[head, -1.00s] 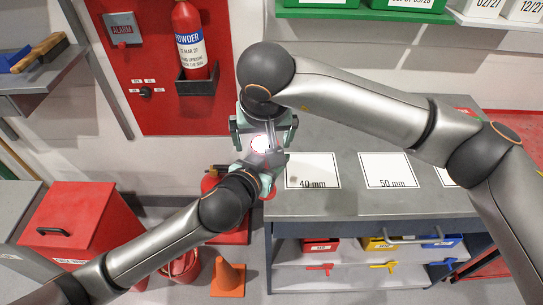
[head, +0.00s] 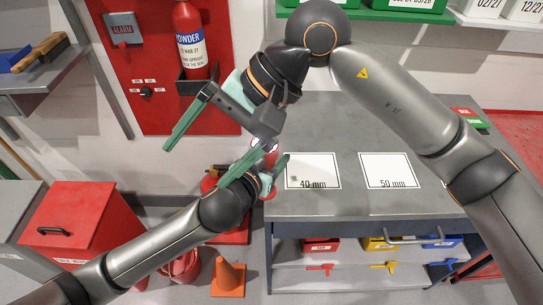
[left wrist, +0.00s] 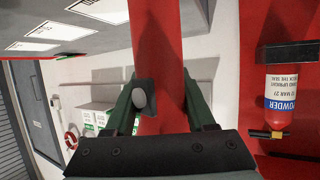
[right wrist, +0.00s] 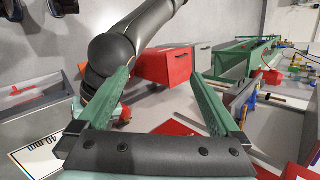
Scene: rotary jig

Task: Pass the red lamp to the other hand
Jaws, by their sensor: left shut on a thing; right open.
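My left gripper (head: 267,180) is shut on the red lamp (left wrist: 158,45). In the left wrist view the lamp is a red shaft between the fingers, with a pale button on a dark patch. In the head view only a small part of the lamp (head: 262,152) shows, largely hidden by my right gripper. My right gripper (head: 195,166) is open and empty, its green fingers spread wide and pointing down-left, above my left wrist. In the right wrist view nothing is held between its fingers (right wrist: 158,78).
The grey bench (head: 350,205) with white size cards lies right of the grippers. A fire extinguisher (head: 188,45) hangs on the red wall panel behind. A red bin (head: 80,215) and an orange cone (head: 228,278) stand below.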

